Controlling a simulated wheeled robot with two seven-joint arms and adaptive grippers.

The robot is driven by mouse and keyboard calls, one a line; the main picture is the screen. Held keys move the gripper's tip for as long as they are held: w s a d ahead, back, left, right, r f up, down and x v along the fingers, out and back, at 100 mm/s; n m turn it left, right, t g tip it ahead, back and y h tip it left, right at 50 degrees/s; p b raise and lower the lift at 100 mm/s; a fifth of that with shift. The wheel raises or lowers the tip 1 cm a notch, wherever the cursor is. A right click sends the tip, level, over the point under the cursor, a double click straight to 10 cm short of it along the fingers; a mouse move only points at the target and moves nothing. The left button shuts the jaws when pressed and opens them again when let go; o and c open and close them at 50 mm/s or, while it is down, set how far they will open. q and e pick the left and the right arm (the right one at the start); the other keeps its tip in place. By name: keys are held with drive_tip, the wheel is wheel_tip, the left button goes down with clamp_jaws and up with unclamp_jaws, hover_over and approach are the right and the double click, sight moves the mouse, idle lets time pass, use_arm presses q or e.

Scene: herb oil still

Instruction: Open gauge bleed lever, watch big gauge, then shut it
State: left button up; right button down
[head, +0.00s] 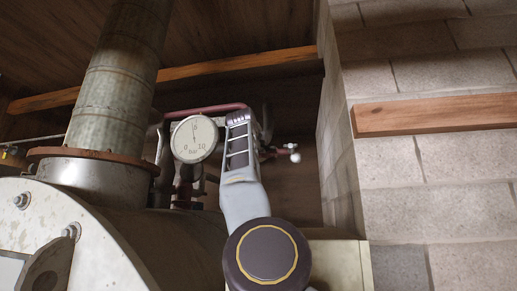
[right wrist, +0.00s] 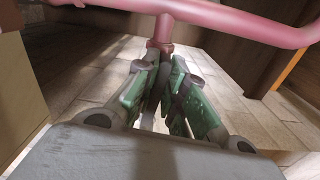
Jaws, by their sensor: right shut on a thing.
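The big gauge (head: 194,139) has a round white face marked 0, 5, 10 and bar. Its dark needle points almost straight up, near the 5. My right arm reaches up just right of the gauge in the head view, and its wrist hides the fingers there. In the right wrist view my right gripper (right wrist: 163,82) has its green fingers closed together just below a pink pipe and its short stub (right wrist: 161,30). It is shut on what looks like the gauge bleed lever, mostly hidden between the fingers, so its angle cannot be told. My left gripper is not in view.
A rusty-flanged chimney pipe (head: 114,85) rises from the rounded metal still (head: 70,235) at left. A white-knobbed fitting (head: 294,156) sits right of my wrist. A block wall with a wooden ledge (head: 435,114) stands at right.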

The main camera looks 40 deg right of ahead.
drive_tip(key=shift+w+f, duration=0.1)
idle(0.3)
drive_tip(key=c, duration=1.5)
unclamp_jaws()
drive_tip(key=shift+a, duration=0.1)
drive_tip(key=shift+v, duration=3.75)
